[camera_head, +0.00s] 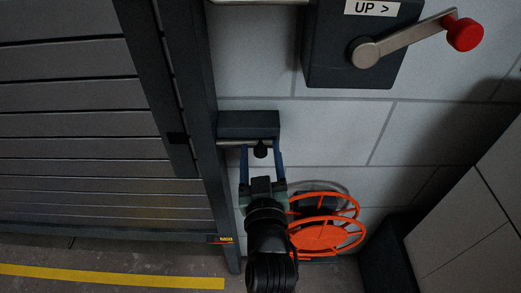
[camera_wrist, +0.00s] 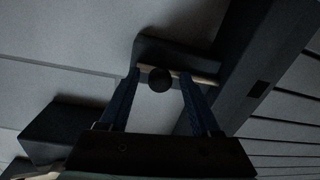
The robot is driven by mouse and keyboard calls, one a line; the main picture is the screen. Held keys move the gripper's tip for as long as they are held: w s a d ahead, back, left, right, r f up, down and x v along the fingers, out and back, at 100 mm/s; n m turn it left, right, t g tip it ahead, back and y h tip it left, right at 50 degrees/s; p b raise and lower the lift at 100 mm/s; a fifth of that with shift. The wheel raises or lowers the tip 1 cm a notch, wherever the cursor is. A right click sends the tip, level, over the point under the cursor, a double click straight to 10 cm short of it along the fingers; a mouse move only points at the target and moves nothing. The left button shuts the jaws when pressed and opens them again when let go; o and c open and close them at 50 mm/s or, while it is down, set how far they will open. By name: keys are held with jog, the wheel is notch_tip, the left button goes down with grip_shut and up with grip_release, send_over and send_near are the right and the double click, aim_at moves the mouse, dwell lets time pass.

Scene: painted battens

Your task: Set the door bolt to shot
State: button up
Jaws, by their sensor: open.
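The door bolt has a dark housing (camera_head: 248,122) on the wall right of the door post, with a pale metal rod (camera_head: 232,142) below it and a black round knob (camera_head: 261,150). The rod runs left to the post edge; I cannot tell whether its end enters the post. A dark square hole (camera_head: 178,138) shows in the slatted door's frame. My gripper (camera_head: 262,157) is open, its blue fingers on either side of the knob. In the wrist view the knob (camera_wrist: 159,79) sits between the fingers with a gap to each.
A dark box (camera_head: 340,50) marked "UP >" with a red-knobbed crank (camera_head: 465,34) is above right. An orange reel (camera_head: 325,236) stands at the wall's foot, right of my arm. A pale panel (camera_head: 480,225) is at right. A yellow line (camera_head: 110,276) crosses the floor.

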jog(key=shift+w, duration=0.5)
grip_shut()
dwell(1.2)
